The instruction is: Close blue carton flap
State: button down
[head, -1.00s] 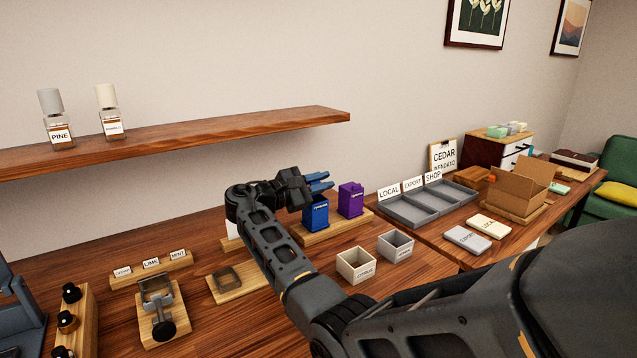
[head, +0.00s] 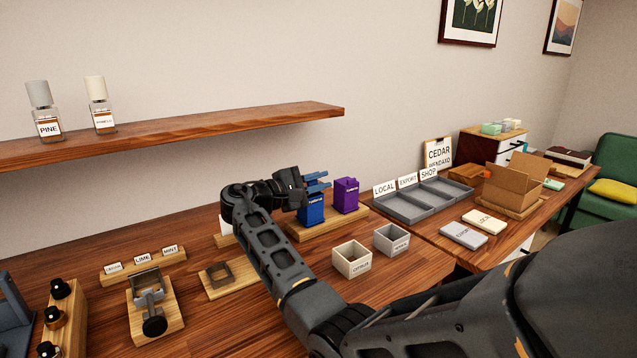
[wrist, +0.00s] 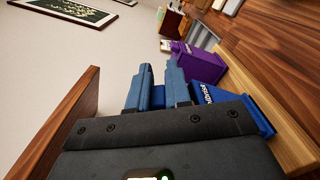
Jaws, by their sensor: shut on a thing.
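The blue carton (head: 311,212) stands upright on a wooden stand beside the purple carton. My gripper (head: 318,183) is at its top, with the blue-grey fingers just above the carton in the head view. In the wrist view my gripper (wrist: 159,88) has its two fingers close together, with a strip of blue between them. The blue carton (wrist: 240,105) shows to the right of the fingers, partly hidden by the gripper body. My gripper is shut on the blue carton's flap. The flap's exact angle is hidden by the fingers.
The purple carton (head: 346,195) stands close to the right on the same stand. Two small open boxes, one cream (head: 351,260) and one grey (head: 391,240), stand in front. A wall shelf (head: 180,134) with two bottles is above left. A grey tray (head: 410,211) lies to the right.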

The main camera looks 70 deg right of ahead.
aim_at(308, 184)
jog(key=c, duration=1.4)
grip_release()
jog(key=shift+c, duration=0.2)
jog(key=shift+b+v, duration=0.65)
jog(key=shift+v, duration=3.25)
